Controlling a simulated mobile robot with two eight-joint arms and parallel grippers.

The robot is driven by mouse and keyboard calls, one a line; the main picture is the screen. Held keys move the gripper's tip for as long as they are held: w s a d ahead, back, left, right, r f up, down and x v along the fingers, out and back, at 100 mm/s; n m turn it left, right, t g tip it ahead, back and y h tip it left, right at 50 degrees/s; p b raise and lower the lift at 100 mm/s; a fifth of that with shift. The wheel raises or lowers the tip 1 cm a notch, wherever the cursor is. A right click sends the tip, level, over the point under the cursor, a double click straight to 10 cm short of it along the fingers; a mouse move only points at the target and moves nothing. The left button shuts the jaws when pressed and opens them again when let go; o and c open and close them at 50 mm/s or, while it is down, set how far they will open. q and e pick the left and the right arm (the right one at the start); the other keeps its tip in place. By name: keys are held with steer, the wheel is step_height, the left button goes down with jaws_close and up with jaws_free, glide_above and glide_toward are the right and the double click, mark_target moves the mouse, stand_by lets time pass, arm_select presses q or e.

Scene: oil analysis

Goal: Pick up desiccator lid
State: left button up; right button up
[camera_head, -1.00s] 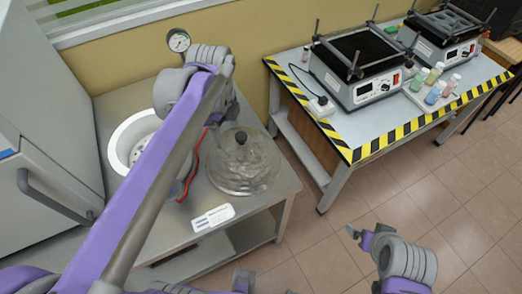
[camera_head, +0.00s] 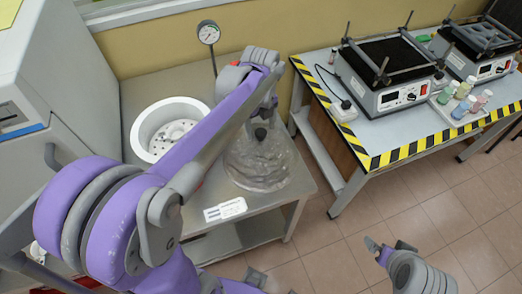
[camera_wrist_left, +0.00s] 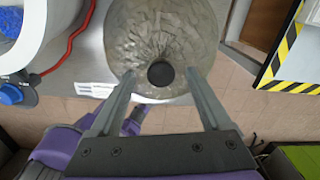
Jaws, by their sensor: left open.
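The desiccator lid (camera_head: 258,168) is a clear glass dome with a dark round knob on top (camera_head: 260,133). It rests on the metal table, right of the white desiccator bowl. My left gripper (camera_head: 262,112) is right above the lid, pointing down. In the left wrist view the open fingers (camera_wrist_left: 160,80) lie on either side of the knob (camera_wrist_left: 160,73), with gaps at both sides; whether they are down at its height I cannot tell. The lid (camera_wrist_left: 165,30) fills the upper middle there. My right gripper (camera_head: 373,246) is over the floor; its jaws are unclear.
The white bowl (camera_head: 138,128) stands left of the lid, with a red hose (camera_wrist_left: 75,38) beside it. A white label card (camera_head: 225,210) lies at the table's front. A gauge (camera_head: 209,33) stands behind. A hazard-taped table (camera_head: 372,160) with heater devices stands to the right.

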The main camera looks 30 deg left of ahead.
mark_target(261, 146)
arm_select(q)
step_height(261, 146, down, 3)
steer(key=shift+w+r, duration=0.1)
steer(key=shift+r, duration=0.1)
jaws_close()
stand_by(0.3)
stand_by(1.0)
